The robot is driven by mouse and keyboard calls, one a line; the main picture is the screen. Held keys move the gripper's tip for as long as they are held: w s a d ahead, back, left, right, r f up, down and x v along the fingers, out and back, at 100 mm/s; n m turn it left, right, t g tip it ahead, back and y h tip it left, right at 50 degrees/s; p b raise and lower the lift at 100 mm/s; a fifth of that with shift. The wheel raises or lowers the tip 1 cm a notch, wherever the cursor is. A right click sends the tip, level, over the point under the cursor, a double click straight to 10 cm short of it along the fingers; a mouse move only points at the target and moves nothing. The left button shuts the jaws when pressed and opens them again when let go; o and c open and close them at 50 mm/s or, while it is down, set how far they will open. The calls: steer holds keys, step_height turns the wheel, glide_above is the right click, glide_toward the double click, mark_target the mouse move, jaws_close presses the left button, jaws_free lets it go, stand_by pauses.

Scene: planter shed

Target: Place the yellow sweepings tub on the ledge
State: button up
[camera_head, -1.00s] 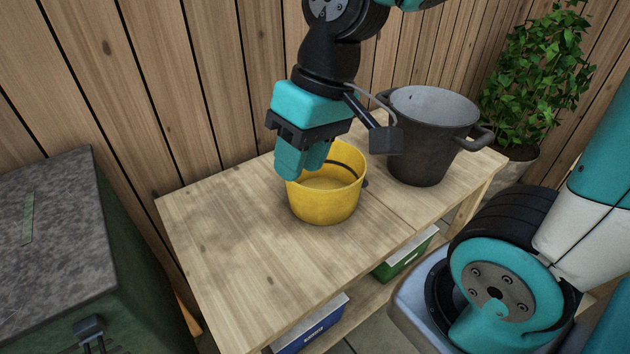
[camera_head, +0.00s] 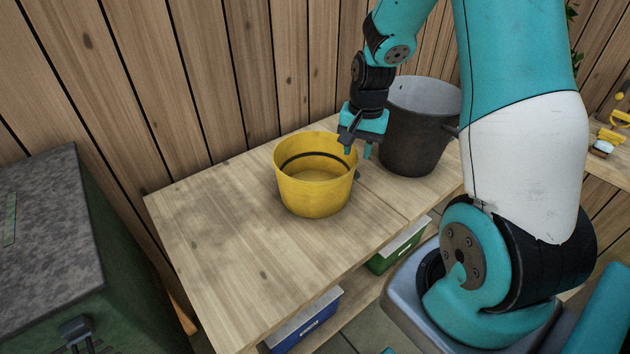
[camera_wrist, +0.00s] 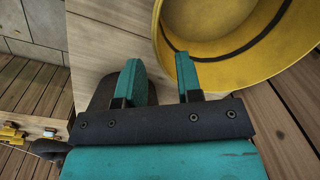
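The yellow sweepings tub (camera_head: 314,196) stands upright on the pale wooden bench top (camera_head: 235,250), in the middle of the head view. Its inside looks empty, with a dark band around the inner wall. I cannot tell whether this bench top is the ledge. My gripper (camera_head: 358,152) is at the tub's right rim, pointing down.
A dark pot (camera_head: 415,135) stands right behind my gripper. A green box with a grey top (camera_head: 50,210) is at left. Blue (camera_head: 305,325) and green (camera_head: 395,250) bins sit under the bench. A plank wall runs behind. The bench top left of the tub is clear.

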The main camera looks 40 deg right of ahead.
mark_target(352, 169)
steer(key=f, duration=0.6)
steer(key=shift+w+a+f, duration=0.25)
steer(key=shift+c, duration=0.5)
jaws_close()
